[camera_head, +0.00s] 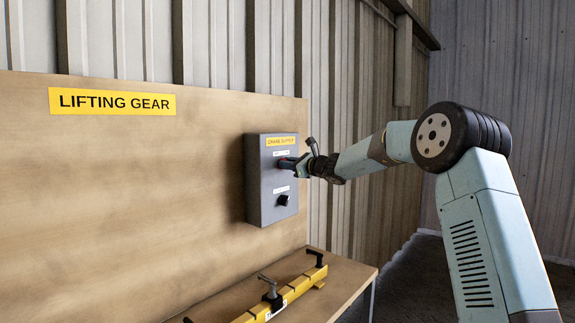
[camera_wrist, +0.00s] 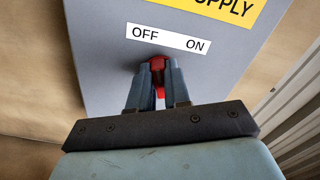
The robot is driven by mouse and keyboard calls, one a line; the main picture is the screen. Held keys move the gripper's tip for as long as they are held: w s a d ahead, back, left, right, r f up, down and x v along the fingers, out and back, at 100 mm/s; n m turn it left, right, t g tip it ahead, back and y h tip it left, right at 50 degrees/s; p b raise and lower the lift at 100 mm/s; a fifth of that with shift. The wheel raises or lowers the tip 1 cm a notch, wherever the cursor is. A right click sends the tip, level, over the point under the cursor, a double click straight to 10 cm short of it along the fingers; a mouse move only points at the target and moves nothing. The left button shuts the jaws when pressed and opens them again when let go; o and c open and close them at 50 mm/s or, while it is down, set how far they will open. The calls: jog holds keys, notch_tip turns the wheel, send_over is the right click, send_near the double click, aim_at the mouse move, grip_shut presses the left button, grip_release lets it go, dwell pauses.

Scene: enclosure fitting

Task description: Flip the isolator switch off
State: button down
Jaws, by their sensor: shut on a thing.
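The isolator is a grey box (camera_head: 261,202) with a yellow "CRANE SUPPLY" label (camera_head: 281,141), fixed to a wooden board. In the wrist view its red switch handle (camera_wrist: 157,63) sits below a white "OFF ON" label (camera_wrist: 168,39). My gripper (camera_wrist: 160,72) is shut on the red handle, one finger on each side. The handle stands about midway under the label; its exact angle is partly hidden by the fingers. In the head view my gripper (camera_head: 290,164) reaches the box front from the right and covers most of the handle.
A black knob (camera_head: 284,200) is on the box below my gripper. A wooden bench (camera_head: 340,272) below carries a yellow bar (camera_head: 290,292) with black clamp-like handles. A "LIFTING GEAR" sign (camera_head: 112,101) is on the board. The space in front of the board at left is clear.

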jog(key=shift+n, duration=0.6)
jog(key=c, duration=1.1)
grip_release()
jog(key=shift+w+f, duration=0.1)
jog(key=v, duration=1.3)
jog(key=shift+s+d+f, duration=0.1)
jog(key=shift+s+d, duration=0.15)
jog(key=shift+s+n, duration=0.1)
jog(key=shift+n, duration=0.2)
